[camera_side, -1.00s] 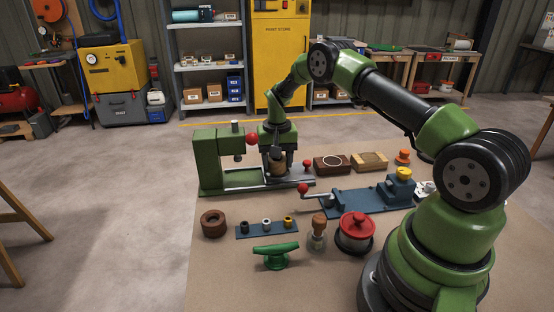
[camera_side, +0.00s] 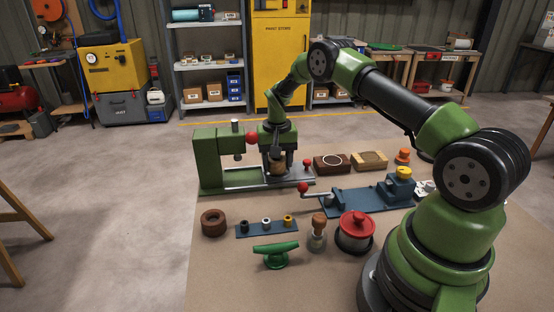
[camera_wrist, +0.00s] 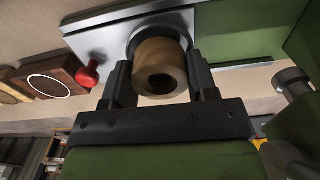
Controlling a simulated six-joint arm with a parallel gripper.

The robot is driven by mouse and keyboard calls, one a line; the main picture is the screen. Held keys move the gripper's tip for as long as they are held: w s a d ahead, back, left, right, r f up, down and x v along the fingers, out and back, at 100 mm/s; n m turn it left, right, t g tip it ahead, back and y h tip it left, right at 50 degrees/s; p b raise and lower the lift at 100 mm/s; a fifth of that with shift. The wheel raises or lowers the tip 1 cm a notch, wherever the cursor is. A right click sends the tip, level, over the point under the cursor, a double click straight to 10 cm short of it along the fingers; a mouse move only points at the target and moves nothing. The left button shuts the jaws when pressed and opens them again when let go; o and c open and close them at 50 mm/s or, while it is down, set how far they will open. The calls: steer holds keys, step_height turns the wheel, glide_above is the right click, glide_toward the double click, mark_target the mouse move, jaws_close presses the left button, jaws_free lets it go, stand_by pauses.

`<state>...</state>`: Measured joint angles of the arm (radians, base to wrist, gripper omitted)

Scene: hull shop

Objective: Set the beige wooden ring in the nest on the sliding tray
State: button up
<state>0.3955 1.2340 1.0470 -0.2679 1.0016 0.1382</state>
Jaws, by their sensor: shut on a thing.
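The beige wooden ring (camera_wrist: 160,72) is between the two fingers of my gripper (camera_wrist: 162,82) in the wrist view. My gripper is shut on it. In the side view the ring (camera_side: 277,168) shows low between the fingers of my gripper (camera_side: 277,162), over the sliding tray (camera_side: 299,178). The grey metal tray (camera_wrist: 100,38) lies behind the ring in the wrist view, with a round dark-edged nest (camera_wrist: 136,38) partly showing around the ring. The ring hides most of the nest. I cannot tell whether the ring touches its floor.
A green press (camera_side: 209,160) with a red ball (camera_side: 252,138) stands just left of my gripper. A red knob (camera_side: 307,163) is on the tray's right end. A dark wooden block with a white circle (camera_side: 332,162) is further right. A blue crank fixture (camera_side: 350,201) is in front.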

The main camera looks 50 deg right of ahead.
steer(key=shift+f, duration=0.55)
steer(key=o, duration=0.6)
steer(key=shift+o, duration=0.2)
step_height(320, 180, up, 11)
stand_by(0.6)
